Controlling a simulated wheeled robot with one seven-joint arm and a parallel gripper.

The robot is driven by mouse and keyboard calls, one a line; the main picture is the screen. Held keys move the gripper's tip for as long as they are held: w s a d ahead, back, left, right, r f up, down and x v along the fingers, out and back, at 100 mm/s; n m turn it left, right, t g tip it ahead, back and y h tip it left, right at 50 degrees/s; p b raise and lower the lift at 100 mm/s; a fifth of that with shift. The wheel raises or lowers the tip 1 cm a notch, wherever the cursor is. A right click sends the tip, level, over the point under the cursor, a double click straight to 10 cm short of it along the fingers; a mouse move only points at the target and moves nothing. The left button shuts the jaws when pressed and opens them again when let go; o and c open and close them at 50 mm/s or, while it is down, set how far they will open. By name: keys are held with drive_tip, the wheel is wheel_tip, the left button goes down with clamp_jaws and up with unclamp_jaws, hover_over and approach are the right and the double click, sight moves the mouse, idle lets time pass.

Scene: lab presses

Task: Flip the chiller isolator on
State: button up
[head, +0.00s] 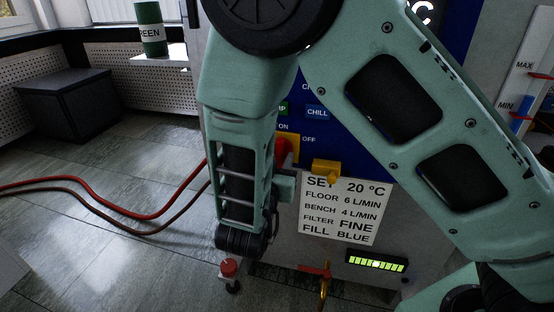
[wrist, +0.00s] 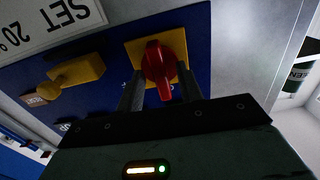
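The chiller isolator is a red rotary handle (wrist: 160,68) on a yellow square plate (wrist: 133,50). In the head view a part of the red handle (head: 282,150) shows beside my arm, below the ON and OFF labels; the rest is hidden. In the wrist view the handle's narrow end points down the picture, slightly to the right. My gripper (wrist: 160,85) is open, with one dark finger on each side of the handle. I cannot tell whether either finger touches it. Which label the handle points to is not clear.
A yellow knob (head: 326,170) sits right of the isolator, above a white settings card (head: 342,210). A lit green bar display (head: 376,262) and a red-handled valve (head: 315,270) are lower. Red hoses (head: 120,225) cross the floor at left.

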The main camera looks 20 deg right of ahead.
drive_tip(key=p+v, duration=0.4)
drive_tip(key=v, duration=1.3)
drive_tip(key=shift+s, duration=0.15)
drive_tip(key=shift+a, duration=0.1)
